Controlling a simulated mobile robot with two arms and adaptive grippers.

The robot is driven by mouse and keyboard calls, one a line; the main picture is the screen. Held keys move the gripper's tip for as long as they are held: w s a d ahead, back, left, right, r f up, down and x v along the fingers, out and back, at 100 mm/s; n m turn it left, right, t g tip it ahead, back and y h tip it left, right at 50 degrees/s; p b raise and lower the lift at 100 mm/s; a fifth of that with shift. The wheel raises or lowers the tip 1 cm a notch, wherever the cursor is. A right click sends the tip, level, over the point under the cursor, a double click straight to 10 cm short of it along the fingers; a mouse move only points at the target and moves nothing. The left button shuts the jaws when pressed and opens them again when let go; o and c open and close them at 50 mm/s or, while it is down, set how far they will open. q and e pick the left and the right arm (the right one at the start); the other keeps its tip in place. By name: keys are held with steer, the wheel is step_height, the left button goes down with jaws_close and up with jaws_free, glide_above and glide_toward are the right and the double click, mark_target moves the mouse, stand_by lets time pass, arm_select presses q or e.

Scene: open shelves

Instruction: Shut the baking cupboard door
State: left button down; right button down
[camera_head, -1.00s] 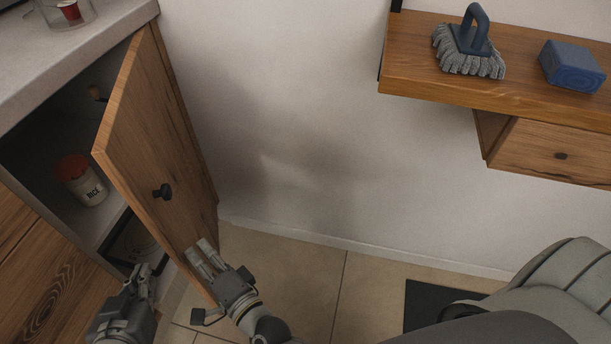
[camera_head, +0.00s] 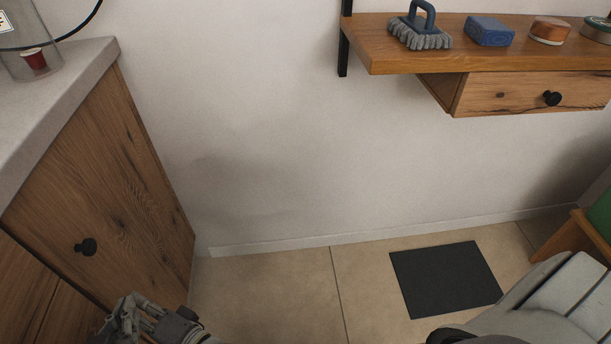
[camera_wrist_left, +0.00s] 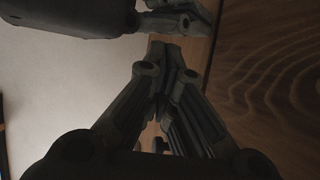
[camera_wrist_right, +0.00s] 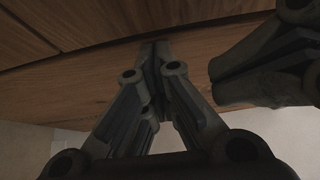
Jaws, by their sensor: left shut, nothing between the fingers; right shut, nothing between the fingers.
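The baking cupboard door (camera_head: 110,180) is a brown wooden panel with a dark round knob (camera_head: 86,247), at the left of the head view under the counter. It lies in line with the cabinet front and I see no open gap; its lower edge is out of frame. My right gripper (camera_wrist_right: 154,48) is shut and empty, its fingertips at or very close to the wood; touch is unclear. My left gripper (camera_wrist_left: 166,48) is shut and empty beside the wood, close to the right one. In the head view, one gripper shows low by the door's bottom.
The grey counter (camera_head: 62,85) bears a clear container with a red cup (camera_head: 34,60). A wall shelf (camera_head: 400,60) with a brush (camera_head: 420,30) and a blue block (camera_head: 489,31) is at upper right. A dark mat (camera_head: 445,280) lies on open tiled floor.

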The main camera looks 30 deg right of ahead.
steer(key=shift+a+r, duration=0.4)
steer(key=shift+a, duration=0.1)
arm_select(q)
steer(key=shift+w+a+f, duration=0.1)
steer(key=shift+w+a, duration=0.1)
steer(key=shift+a, duration=0.1)
arm_select(e)
steer(key=v, duration=1.2)
steer(key=shift+d+f, duration=0.4)
steer(key=shift+d, duration=0.1)
